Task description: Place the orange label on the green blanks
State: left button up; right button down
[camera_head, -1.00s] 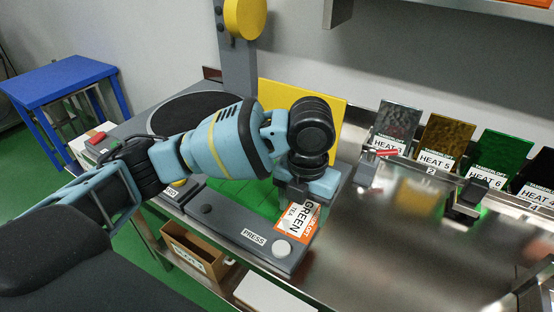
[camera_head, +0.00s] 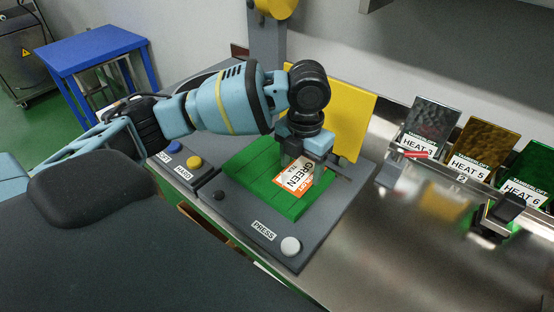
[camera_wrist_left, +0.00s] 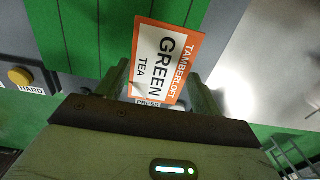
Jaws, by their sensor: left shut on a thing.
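The orange label (camera_head: 295,175), with a white middle reading GREEN TEA, is held in my left gripper (camera_head: 302,153). In the left wrist view the label (camera_wrist_left: 164,62) stands out between the two fingers (camera_wrist_left: 160,90). The green blanks (camera_head: 262,182) lie side by side on the grey press bed. In the head view the label is over their right part. They also show in the left wrist view (camera_wrist_left: 72,30) behind the label. I cannot tell whether the label touches them. My right gripper is out of view.
The grey press base (camera_head: 238,207) has a PRESS sign and a white button (camera_head: 290,246). A yellow panel (camera_head: 345,112) stands behind the blanks. Blue and yellow buttons (camera_head: 194,161) sit at the left. Coloured plates with HEAT labels (camera_head: 478,150) stand on the steel counter at right.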

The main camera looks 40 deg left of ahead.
pick_arm(q)
send_over(278, 169)
jog(key=d, duration=0.1)
jog(key=shift+s+f, duration=0.15)
jog(key=shift+f, duration=0.15)
jog(key=shift+a+f, duration=0.3)
jog(key=shift+f, duration=0.3)
jog(key=shift+a+f, duration=0.25)
jog(key=shift+f, duration=0.95)
jog(key=shift+f, duration=0.1)
jog(key=o, duration=0.9)
notch_tip(278, 169, up, 12)
jog(key=shift+r+p, duration=0.15)
jog(key=shift+p, duration=0.2)
